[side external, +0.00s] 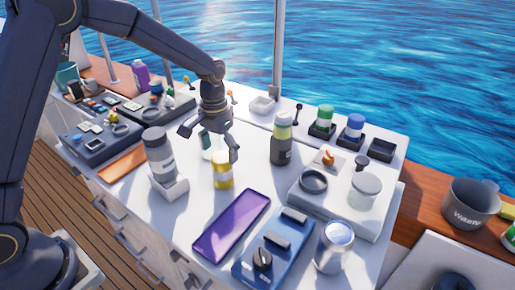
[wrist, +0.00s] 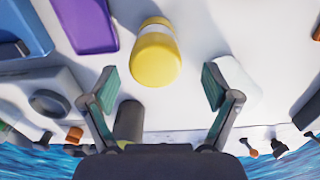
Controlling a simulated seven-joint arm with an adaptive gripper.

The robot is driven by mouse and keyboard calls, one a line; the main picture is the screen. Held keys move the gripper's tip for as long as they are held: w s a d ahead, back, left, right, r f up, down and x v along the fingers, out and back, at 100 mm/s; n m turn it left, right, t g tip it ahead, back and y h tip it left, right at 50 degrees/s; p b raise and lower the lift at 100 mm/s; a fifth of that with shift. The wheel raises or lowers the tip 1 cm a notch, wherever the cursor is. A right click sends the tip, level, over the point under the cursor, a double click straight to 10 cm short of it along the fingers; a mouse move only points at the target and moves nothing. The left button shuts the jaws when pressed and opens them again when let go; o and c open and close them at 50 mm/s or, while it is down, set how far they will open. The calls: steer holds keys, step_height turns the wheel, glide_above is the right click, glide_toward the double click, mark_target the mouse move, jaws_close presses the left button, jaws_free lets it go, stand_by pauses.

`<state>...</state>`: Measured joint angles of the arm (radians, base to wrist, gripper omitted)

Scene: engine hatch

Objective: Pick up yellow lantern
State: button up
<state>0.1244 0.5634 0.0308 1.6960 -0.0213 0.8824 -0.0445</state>
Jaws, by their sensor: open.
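The yellow lantern (side external: 223,170) is a small yellow cylinder with a pale band, standing upright on the white worktop. In the wrist view the lantern (wrist: 155,55) is seen from above, just beyond and between my fingertips. My gripper (side external: 210,142) is open and empty, pointing down above and slightly behind the lantern in the side external view. In the wrist view its two fingers (wrist: 158,88) are spread wide on either side. I see no contact with the lantern.
A white block (wrist: 235,82) is close to one finger.

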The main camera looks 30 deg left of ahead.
mark_target(223, 165)
steer(key=f, duration=0.5)
steer(key=shift+d+f, duration=0.1)
steer(key=shift+d, duration=0.15)
steer(key=shift+c, duration=0.4)
steer(key=c, duration=1.3)
